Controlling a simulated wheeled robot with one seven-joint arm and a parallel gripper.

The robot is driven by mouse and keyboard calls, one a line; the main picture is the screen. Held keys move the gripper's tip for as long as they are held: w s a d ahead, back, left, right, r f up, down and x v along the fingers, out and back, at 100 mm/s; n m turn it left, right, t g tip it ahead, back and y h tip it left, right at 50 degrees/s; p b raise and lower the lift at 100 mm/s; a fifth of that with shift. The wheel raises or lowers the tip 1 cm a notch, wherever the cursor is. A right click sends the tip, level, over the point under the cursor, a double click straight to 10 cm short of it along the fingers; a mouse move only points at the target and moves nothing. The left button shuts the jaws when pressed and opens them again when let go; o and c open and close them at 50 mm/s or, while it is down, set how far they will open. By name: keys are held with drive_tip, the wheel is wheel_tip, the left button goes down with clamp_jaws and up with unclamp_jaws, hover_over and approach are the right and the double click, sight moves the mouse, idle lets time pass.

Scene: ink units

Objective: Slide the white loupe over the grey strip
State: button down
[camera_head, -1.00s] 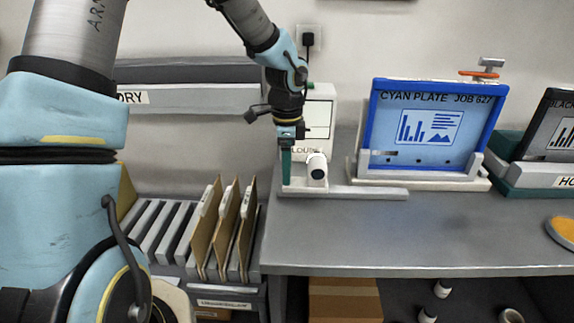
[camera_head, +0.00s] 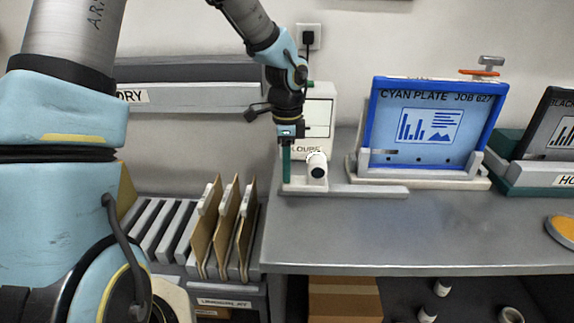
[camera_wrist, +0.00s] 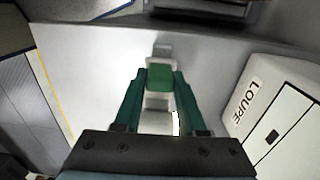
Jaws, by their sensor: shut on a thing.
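The white loupe (camera_head: 317,172), a small cylinder with a dark round end, stands at the left end of the grey strip (camera_head: 365,191) on the bench. My gripper (camera_head: 287,170) points down just left of the cylinder, with its green fingers low over the strip's left end. In the wrist view my gripper (camera_wrist: 160,82) is closed around a small part with a green face and white edges.
A white box marked LOUPE (camera_wrist: 275,105) stands close behind my gripper. A blue-framed panel (camera_head: 375,120) stands on a pale base behind the strip's right part. Brown folders (camera_head: 225,225) stand at lower left. The bench front (camera_head: 400,235) is clear.

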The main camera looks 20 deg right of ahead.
idle(0.9)
drive_tip(key=s+d, duration=0.2)
drive_tip(key=d, duration=0.4)
drive_tip(key=s+d, duration=0.3)
drive_tip(key=d, duration=0.2)
drive_tip(key=s+d+b, duration=0.1)
drive_tip(key=s+d, duration=0.2)
drive_tip(key=d, duration=0.3)
drive_tip(key=shift+s+d, duration=0.15)
drive_tip(key=shift+d, duration=0.2)
drive_tip(key=c, duration=0.7)
unclamp_jaws()
drive_tip(key=shift+d, duration=0.1)
drive_tip(key=shift+o, duration=1.1)
drive_tip(key=shift+w+a, duration=0.25)
